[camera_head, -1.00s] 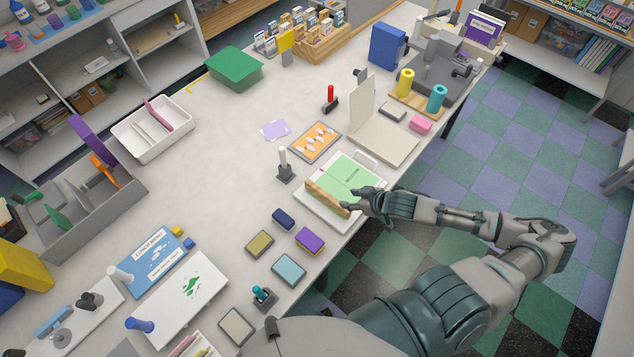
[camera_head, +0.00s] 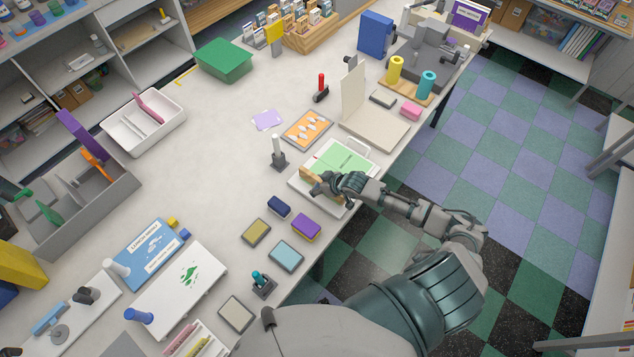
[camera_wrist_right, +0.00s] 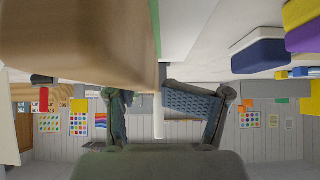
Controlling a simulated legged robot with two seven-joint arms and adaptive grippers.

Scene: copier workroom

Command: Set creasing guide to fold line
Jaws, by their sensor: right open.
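The creasing guide appears to be the wooden bar (camera_head: 307,173) on a white board (camera_head: 298,183), beside a green sheet (camera_head: 345,157). My right gripper (camera_head: 317,189) is at the guide's near side and hides part of it in the head view. In the right wrist view the wooden bar (camera_wrist_right: 75,45) fills the upper left, close to the open fingers (camera_wrist_right: 160,98). I cannot tell whether a finger touches it. No fold line is clear on the sheet. My left gripper is out of view.
An orange card tray (camera_head: 307,130) and an upright white-handled tool (camera_head: 278,150) stand close to the board. Purple (camera_head: 306,227) and dark blue (camera_head: 279,206) blocks lie in front. An open beige folder (camera_head: 375,128) stands behind. The table's middle is clear.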

